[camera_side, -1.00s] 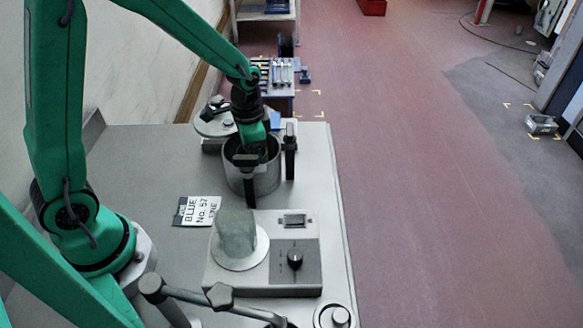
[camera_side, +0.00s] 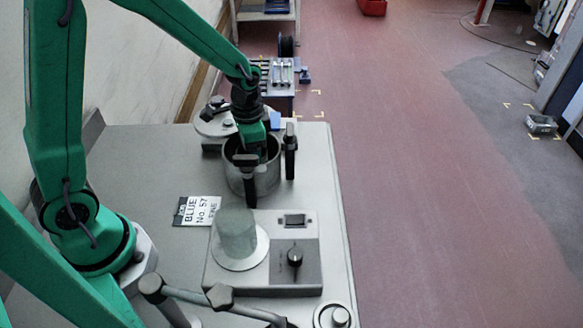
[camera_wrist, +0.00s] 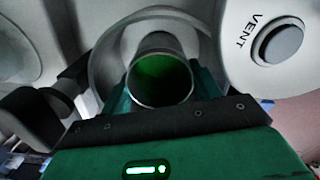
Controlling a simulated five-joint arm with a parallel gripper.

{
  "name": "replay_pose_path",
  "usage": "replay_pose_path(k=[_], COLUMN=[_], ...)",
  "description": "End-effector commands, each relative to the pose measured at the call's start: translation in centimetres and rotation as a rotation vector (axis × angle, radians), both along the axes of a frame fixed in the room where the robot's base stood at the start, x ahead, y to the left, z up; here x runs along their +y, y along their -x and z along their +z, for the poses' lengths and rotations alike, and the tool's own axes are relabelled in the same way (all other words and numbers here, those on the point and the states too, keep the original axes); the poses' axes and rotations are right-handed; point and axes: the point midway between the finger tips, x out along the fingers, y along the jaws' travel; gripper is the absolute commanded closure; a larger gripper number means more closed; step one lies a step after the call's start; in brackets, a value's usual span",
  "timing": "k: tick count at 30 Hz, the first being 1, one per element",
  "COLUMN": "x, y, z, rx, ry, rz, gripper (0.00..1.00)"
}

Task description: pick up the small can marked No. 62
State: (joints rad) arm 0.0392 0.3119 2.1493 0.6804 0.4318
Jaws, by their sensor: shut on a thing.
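My gripper (camera_wrist: 160,92) is shut on a small open can (camera_wrist: 150,98) with a green inside, seen in the wrist view between green jaws. No number shows on it, so I cannot tell whether it is No. 62. In the side view my gripper (camera_side: 255,148) points down into the mouth of a grey round pot (camera_side: 265,184), and its tips and the held can are hidden there.
Black upright pieces, apparently handles (camera_side: 290,158), stand at the pot. A card (camera_side: 198,211) reads BLUE No. 57. A boxed device (camera_side: 294,275) with a knob carries a translucent cylinder (camera_side: 237,236). A VENT cap (camera_wrist: 282,42) shows in the wrist view. The bench is clear at left.

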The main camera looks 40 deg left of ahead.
Motion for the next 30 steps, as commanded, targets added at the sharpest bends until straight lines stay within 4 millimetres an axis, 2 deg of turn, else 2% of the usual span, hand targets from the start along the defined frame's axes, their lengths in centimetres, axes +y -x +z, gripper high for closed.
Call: replay_pose_path(k=[14, 30], x=[0.0, 0.0], y=[-0.1, -0.1], z=[1.2, 4.9], rx=[-0.002, -0.004], ry=[0.000, 0.000], rz=[0.000, 0.000], gripper=[0.65, 0.65])
